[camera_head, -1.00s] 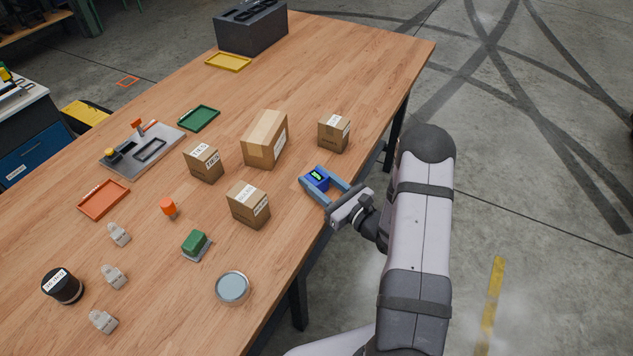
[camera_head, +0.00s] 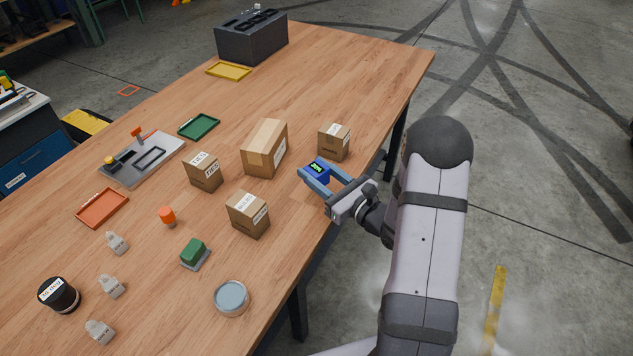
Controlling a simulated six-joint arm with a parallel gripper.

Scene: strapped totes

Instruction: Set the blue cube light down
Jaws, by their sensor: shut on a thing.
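The blue cube light (camera_head: 319,173) is a small blue block with a dark face showing green markings. It sits between the blue-grey fingers of my gripper (camera_head: 316,172), which is shut on it. Both are near the right-hand edge of the wooden table (camera_head: 345,75), just in front of a small cardboard box (camera_head: 333,143). The side and underside of the light are partly hidden by the fingers. I cannot tell how far its base is from the tabletop.
A taller cardboard box (camera_head: 265,148) stands left of the gripper, and another labelled box (camera_head: 248,215) stands below left. A round tin (camera_head: 231,297), a green block (camera_head: 193,252) and an orange-topped item (camera_head: 167,216) lie nearer. The far table is mostly clear.

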